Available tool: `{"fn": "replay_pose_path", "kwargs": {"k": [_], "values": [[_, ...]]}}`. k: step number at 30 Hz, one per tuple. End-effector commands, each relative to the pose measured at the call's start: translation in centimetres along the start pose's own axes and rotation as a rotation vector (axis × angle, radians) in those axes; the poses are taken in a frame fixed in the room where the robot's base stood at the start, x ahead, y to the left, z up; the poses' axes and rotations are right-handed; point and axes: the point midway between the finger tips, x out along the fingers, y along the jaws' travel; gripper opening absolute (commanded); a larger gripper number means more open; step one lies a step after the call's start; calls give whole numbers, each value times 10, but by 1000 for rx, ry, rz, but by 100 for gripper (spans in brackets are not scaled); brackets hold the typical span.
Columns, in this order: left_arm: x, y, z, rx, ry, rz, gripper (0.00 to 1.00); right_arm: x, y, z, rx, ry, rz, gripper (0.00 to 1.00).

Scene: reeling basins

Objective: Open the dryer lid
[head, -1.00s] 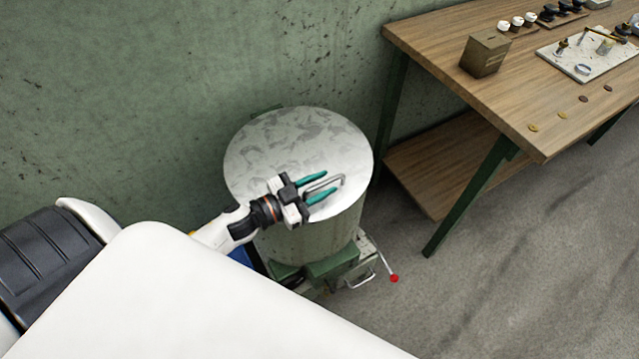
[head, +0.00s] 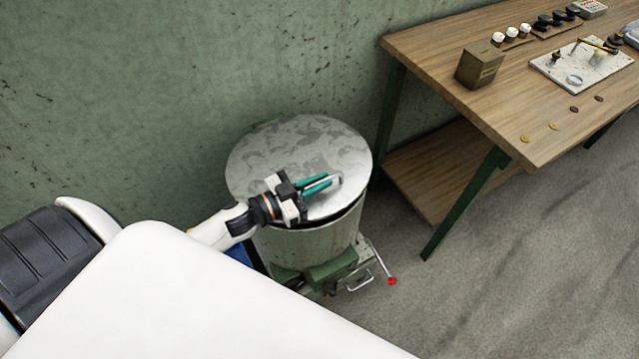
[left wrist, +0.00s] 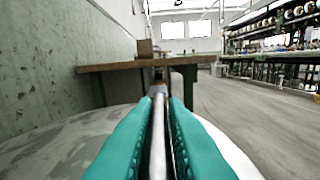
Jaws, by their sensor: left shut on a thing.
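The dryer is a round drum (head: 310,246) with a mottled grey metal lid (head: 285,150). The lid is slightly raised at its front edge, with a dark gap between it and the drum rim. A metal bar handle (head: 335,179) stands on the lid near its front right. My left gripper (head: 318,184) is shut on the handle with its teal fingers. In the left wrist view the handle bar (left wrist: 158,135) runs between the two fingers, with the lid (left wrist: 45,140) beneath. My right gripper is in neither view.
A wooden workbench (head: 440,60) with a lower shelf stands to the right, holding a brown box (head: 479,64), a white board (head: 580,72) and small items. A red-knobbed lever (head: 392,281) sticks out from the dryer's base. The green wall (head: 200,70) is close behind.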

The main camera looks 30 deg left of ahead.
Motion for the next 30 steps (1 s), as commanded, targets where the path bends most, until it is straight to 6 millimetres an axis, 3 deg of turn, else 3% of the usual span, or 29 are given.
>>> {"fn": "replay_pose_path", "kwargs": {"k": [1,6,14,18,24,30], "values": [[0,7,22,-22,1,0,0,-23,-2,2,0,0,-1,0],[0,24,60,-139,2,0,0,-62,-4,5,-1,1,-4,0],[0,64,115,-348,2,0,0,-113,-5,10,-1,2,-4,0],[0,96,144,-477,2,0,0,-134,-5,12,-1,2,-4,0],[1,146,176,-666,1,1,0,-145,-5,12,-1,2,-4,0],[0,202,197,-853,-1,2,0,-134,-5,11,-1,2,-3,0]]}}
